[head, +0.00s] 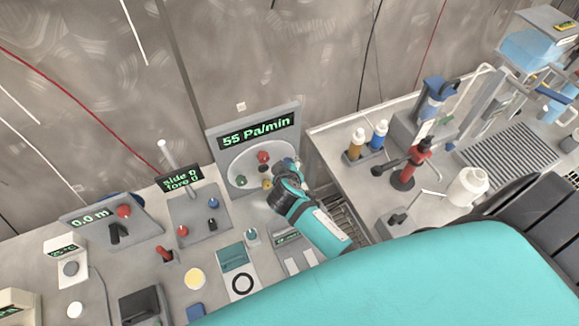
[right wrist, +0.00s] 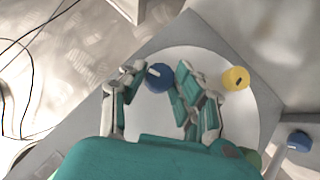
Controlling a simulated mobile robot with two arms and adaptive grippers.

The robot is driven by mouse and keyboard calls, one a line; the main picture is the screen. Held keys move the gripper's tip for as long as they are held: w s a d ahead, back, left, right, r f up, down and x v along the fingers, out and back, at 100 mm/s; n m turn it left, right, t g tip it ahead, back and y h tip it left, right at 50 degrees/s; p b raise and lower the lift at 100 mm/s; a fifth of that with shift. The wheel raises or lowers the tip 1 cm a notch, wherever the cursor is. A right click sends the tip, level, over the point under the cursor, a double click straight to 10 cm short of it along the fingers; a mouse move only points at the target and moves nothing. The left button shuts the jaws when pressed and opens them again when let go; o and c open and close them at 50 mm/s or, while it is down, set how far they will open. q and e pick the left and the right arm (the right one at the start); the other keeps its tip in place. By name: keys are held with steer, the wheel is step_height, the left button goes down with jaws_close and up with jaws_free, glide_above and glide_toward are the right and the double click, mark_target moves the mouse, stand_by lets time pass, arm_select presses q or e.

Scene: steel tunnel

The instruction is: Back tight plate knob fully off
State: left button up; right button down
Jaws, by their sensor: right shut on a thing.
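A grey upright panel (head: 212,150) carries a round white plate (head: 240,160) under a display reading "55 Pa/min". A red knob (head: 263,157), a green knob (head: 241,181) and a yellow knob (head: 267,183) show on the plate in the head view. My right gripper (head: 285,172) is at the plate's right side. In the right wrist view my right gripper (right wrist: 152,90) is shut on a blue knob (right wrist: 158,77) that bears a pale mark. The yellow knob (right wrist: 236,78) is beside the fingers. Which knob is tight cannot be told. My left gripper is not in view.
A display box reading "side 0 force 0" (head: 180,178) and a "0.0 m" box (head: 90,216) stand left of the panel. A red-bodied tool (head: 408,172) and two bottles (head: 367,138) stand to the right. My teal arm covers the lower right.

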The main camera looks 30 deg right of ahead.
steer(key=shift+a+f+n+t+h+b, duration=0.15)
steer(key=shift+n+t+h+b, duration=0.3)
steer(key=shift+n+h+b, duration=1.25)
steer(key=shift+f+n+t+h+b, duration=0.3)
steer(key=shift+h+b, duration=0.6)
steer(key=shift+b, duration=1.75)
steer(key=shift+a+f+n+t+h+b, duration=0.1)
steer(key=shift+n+t+h+b, duration=0.45)
steer(key=shift+n+h+b, duration=1.15)
steer(key=shift+m+y+b, duration=0.4)
steer(key=shift+m+b, duration=0.1)
steer(key=shift+m, duration=0.2)
steer(key=shift+r, duration=0.1)
steer(key=c, duration=1)
jaws_free()
steer(key=v, duration=0.7)
steer(key=shift+s+a, duration=0.15)
steer(key=shift+a, duration=0.05)
